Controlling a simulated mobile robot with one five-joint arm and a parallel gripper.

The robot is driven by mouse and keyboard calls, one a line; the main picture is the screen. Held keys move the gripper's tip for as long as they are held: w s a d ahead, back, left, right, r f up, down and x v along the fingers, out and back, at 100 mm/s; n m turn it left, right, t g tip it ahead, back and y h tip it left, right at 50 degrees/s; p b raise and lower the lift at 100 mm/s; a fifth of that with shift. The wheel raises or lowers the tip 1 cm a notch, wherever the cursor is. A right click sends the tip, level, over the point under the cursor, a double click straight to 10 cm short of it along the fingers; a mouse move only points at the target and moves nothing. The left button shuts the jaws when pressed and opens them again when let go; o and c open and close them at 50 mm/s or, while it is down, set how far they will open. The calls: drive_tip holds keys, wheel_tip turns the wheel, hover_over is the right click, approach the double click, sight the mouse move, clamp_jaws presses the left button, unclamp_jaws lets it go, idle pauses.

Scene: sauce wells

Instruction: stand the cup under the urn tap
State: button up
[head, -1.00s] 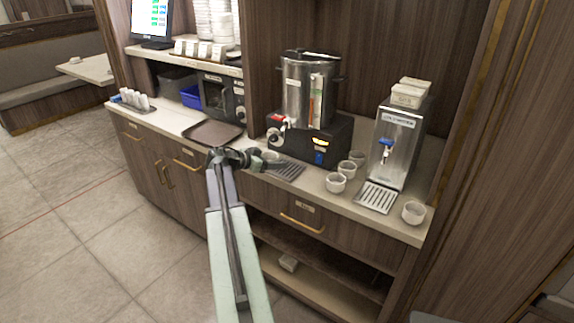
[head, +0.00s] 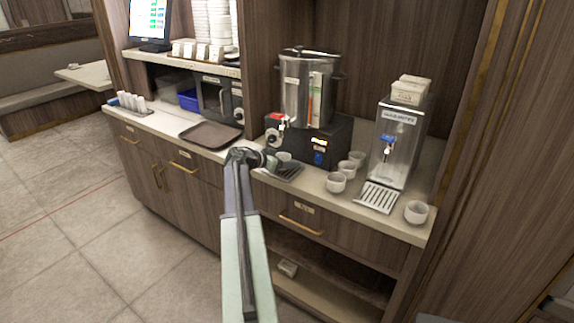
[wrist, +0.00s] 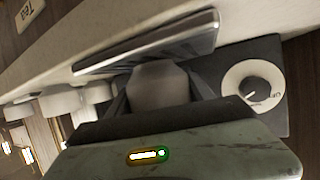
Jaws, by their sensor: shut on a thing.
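My gripper (head: 262,157) is shut on a pale cup (head: 284,156), which also shows between the fingers in the wrist view (wrist: 160,86). The cup looks upright, at the drip tray (head: 284,173) in front of the urn. I cannot tell whether it touches the tray. The steel urn (head: 308,90) stands on a black base, with its red-topped tap (head: 281,122) above the cup. The wrist view shows the tray's metal edge (wrist: 150,47) beside the cup and the dial (wrist: 252,86) on the base.
Several other cups stand right of the urn, one at its front (head: 336,182) and one at the far right (head: 416,212). A steel dispenser (head: 399,140) with its own grille (head: 377,197) stands right. A brown tray (head: 210,135) lies left of my gripper.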

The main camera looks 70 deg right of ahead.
drive_tip(key=shift+f+b, duration=0.25)
drive_tip(key=shift+b, duration=0.05)
drive_tip(key=o, duration=1.4)
drive_tip(key=shift+r, duration=0.1)
drive_tip(key=shift+w+a+r+p, duration=0.25)
drive_tip(key=shift+r+p, duration=0.15)
drive_tip(key=shift+p, duration=0.15)
drive_tip(key=p+v, duration=0.4)
drive_tip(key=v, duration=0.7)
drive_tip(key=shift+a, duration=0.15)
